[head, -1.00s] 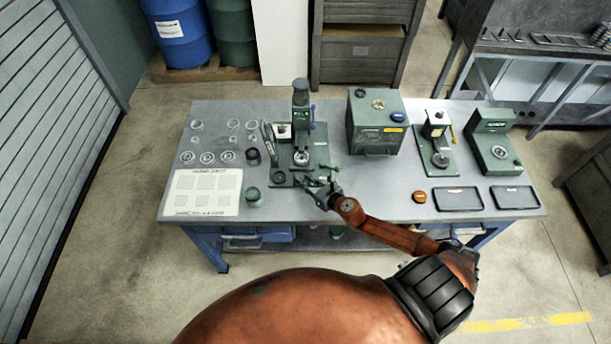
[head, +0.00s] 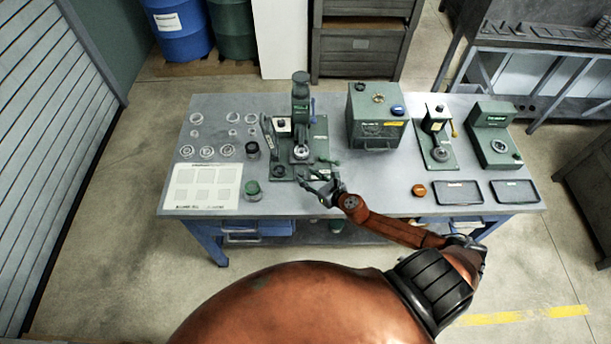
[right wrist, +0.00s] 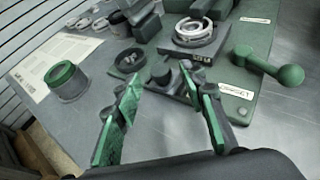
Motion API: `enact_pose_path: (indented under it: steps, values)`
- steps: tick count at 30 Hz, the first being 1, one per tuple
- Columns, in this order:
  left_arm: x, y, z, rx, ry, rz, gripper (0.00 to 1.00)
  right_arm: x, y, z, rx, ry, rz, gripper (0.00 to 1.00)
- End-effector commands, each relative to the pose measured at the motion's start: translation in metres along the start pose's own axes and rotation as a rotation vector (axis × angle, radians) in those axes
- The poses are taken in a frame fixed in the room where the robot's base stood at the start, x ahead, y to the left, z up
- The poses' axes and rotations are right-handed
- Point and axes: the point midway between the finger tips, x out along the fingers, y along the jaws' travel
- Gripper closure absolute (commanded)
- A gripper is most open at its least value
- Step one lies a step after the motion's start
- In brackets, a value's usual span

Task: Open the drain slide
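The green ring grinder (head: 301,116) stands on its green base plate on the bench. My right gripper (head: 312,182) is at the plate's front edge. In the right wrist view its two green-padded fingers (right wrist: 161,76) are apart. A small dark knob (right wrist: 160,72) shows between and just beyond the fingertips; I cannot tell whether they touch it. A dark round cup (right wrist: 131,61) lies left of the knob. A green ball-ended lever (right wrist: 275,66) lies to the right. No label naming the drain slide is readable. My left gripper is not in view.
A green-lidded jar (head: 252,191) and a white sheet (head: 203,188) lie to the left, with several clear rings behind. A green box (head: 377,118) stands right of the grinder. Dark trays (head: 458,193) lie at the bench's right front. Bench between grinder and trays is mostly clear.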

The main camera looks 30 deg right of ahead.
Motion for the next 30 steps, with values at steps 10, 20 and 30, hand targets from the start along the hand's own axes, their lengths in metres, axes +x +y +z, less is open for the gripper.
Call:
enact_pose_path:
  steps: [10, 20, 30]
  values:
    - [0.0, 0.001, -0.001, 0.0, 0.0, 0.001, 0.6, -0.073, 0.0, -0.001, -0.001, 0.003, 0.0, 0.62]
    - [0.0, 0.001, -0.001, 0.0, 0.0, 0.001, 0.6, -0.101, 0.0, 0.0, 0.001, 0.0, 0.0, 0.62]
    - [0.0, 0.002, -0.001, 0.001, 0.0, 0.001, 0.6, -0.101, 0.0, 0.0, 0.0, 0.0, 0.0, 0.62]
